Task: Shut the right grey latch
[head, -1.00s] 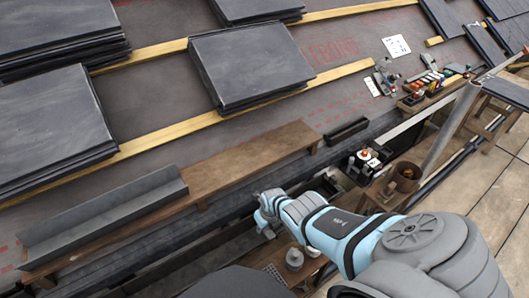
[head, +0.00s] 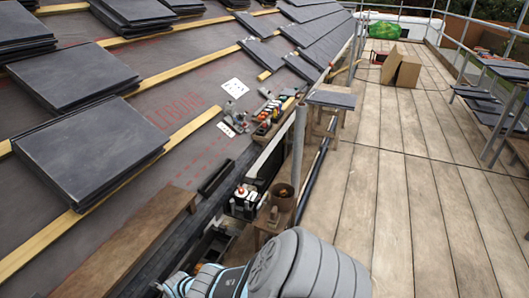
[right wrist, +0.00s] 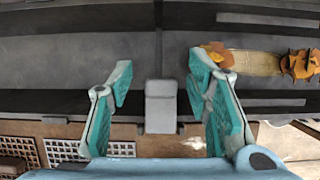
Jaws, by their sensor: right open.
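In the right wrist view, my right gripper (right wrist: 162,108) is open, with one teal finger on each side. A small light-grey upright piece (right wrist: 161,106), which looks like the grey latch, shows between the fingers. It lies apart from both fingers in the picture; I cannot tell its depth or whether it is open or shut. It sits in front of a dark band and a brown wooden face. In the head view my right arm comes in at the bottom, and its gripper is mostly cut off by the edge. My left gripper is not in view.
A pale cylinder with orange ends (right wrist: 258,62) lies near the right finger. In the head view, slate stacks (head: 88,150) lie on the roof at left. The plank walkway (head: 410,210) is largely clear.

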